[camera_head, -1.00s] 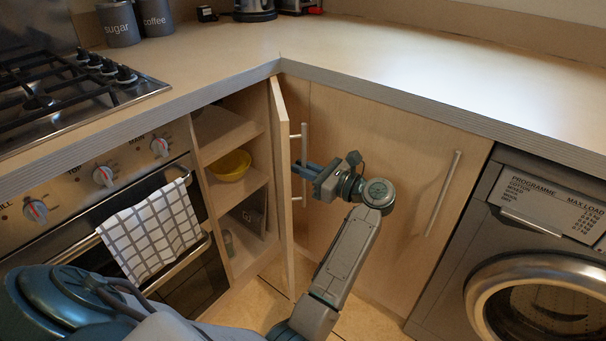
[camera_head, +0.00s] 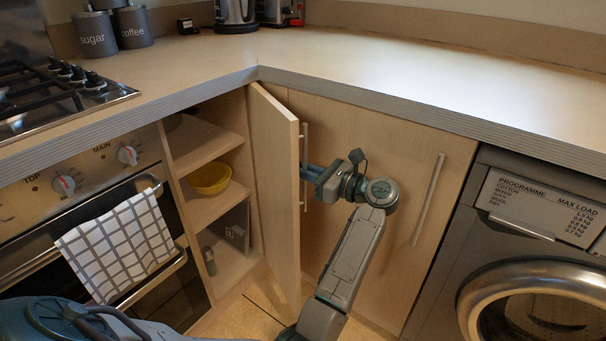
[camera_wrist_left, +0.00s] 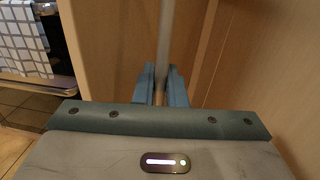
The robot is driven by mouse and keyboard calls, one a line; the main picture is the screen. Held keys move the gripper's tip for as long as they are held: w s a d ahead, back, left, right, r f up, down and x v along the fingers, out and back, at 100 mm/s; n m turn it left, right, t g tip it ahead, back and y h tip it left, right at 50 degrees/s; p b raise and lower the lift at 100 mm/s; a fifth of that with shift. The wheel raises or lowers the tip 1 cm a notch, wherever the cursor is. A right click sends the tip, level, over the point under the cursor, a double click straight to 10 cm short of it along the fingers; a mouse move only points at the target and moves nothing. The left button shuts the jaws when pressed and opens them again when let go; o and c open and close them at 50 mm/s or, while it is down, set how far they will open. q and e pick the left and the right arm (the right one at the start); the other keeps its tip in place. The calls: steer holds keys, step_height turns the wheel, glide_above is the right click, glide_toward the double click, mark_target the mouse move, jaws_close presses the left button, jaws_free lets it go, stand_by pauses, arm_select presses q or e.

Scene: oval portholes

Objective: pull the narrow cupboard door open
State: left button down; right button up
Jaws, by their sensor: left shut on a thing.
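The narrow cupboard door (camera_head: 273,180) stands open, its free edge out toward me and its inner face showing to the left. Its upright metal bar handle (camera_head: 304,135) is on the outer face. My left gripper (camera_head: 308,172) is shut on this handle, around its middle. In the left wrist view the handle (camera_wrist_left: 166,35) runs down between the two blue fingers of my left gripper (camera_wrist_left: 160,88). The inside of the cupboard (camera_head: 205,138) shows its shelves. My right gripper is not in view.
A yellow bowl (camera_head: 209,179) sits on a cupboard shelf. The oven with a checked towel (camera_head: 118,245) is on the left. A wider closed door with a handle (camera_head: 428,200) and a washing machine (camera_head: 540,250) are on the right. The worktop (camera_head: 370,65) overhangs the doors.

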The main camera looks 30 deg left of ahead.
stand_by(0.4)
arm_select(q)
steer(key=c, duration=1.9)
jaws_free()
